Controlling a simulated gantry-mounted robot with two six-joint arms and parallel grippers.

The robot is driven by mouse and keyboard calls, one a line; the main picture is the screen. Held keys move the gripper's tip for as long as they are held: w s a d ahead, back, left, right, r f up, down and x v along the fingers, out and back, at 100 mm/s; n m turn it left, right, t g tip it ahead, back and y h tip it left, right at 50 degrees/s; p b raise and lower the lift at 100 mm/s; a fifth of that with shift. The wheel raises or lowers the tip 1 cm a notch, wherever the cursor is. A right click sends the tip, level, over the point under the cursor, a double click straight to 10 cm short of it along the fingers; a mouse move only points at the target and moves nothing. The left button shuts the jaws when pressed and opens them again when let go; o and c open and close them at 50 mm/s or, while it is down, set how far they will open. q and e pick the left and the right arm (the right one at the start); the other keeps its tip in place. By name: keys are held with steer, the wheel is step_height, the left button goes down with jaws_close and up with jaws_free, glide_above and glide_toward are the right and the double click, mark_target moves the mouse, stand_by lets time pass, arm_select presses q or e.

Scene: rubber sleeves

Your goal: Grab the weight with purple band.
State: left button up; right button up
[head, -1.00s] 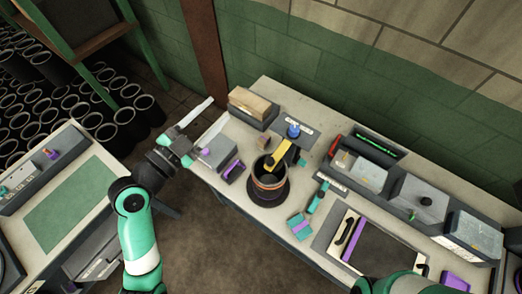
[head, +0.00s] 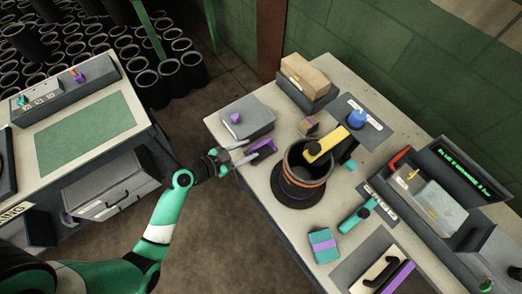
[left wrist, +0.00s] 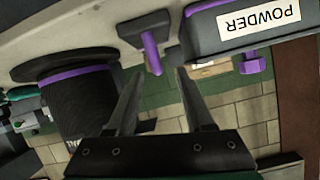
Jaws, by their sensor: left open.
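A small dark block with a purple band or bar (head: 264,148) lies near the table's left edge, between the grey box and the black sleeve. In the left wrist view the dark block (left wrist: 146,24) shows upside down, its purple part sticking out. I cannot tell for sure that it is the weight; a teal block with a purple band (head: 323,246) lies at the front of the table. My left gripper (head: 248,151) is open and empty at the dark block's left side. In the left wrist view its fingertips (left wrist: 158,72) frame the purple part. My right gripper is out of view.
The black sleeve (head: 296,190) stands on a round base just right of the dark block. A grey box (head: 247,122) with a purple knob lies behind it. In the left wrist view it bears a POWDER label (left wrist: 259,22). A side bench (head: 82,132) stands left, across a floor gap.

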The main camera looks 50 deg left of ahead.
mark_target(259, 145)
arm_select(q)
steer(key=x, duration=0.6)
steer(key=shift+d+r+b, duration=0.2)
steer(key=shift+r+b, duration=0.1)
jaws_close()
stand_by(1.0)
steer(key=shift+r, duration=0.15)
